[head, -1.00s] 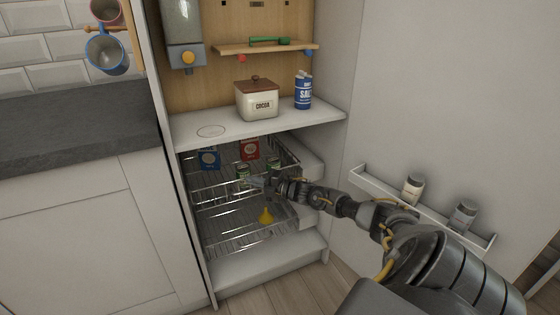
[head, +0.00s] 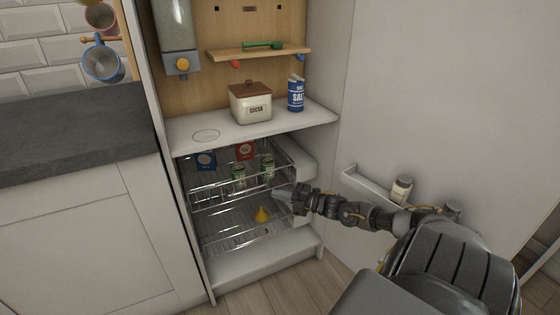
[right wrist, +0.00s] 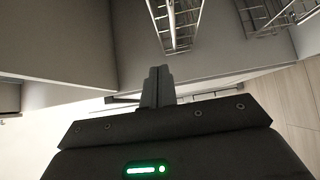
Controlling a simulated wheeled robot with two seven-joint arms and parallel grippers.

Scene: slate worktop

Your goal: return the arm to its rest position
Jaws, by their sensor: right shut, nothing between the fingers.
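My right gripper (head: 280,194) is in front of the right side of the wire baskets inside the open cupboard. In the right wrist view its fingers (right wrist: 158,86) are pressed together with nothing between them. My right arm comes in from the lower right of the head view. My left gripper is not in view.
The upper wire basket (head: 215,192) holds a blue box (head: 206,160), a red box (head: 245,150) and two green cans (head: 238,176). A yellow funnel (head: 262,214) stands in the lower basket. The open door's rack (head: 365,184) with jars is close behind my arm.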

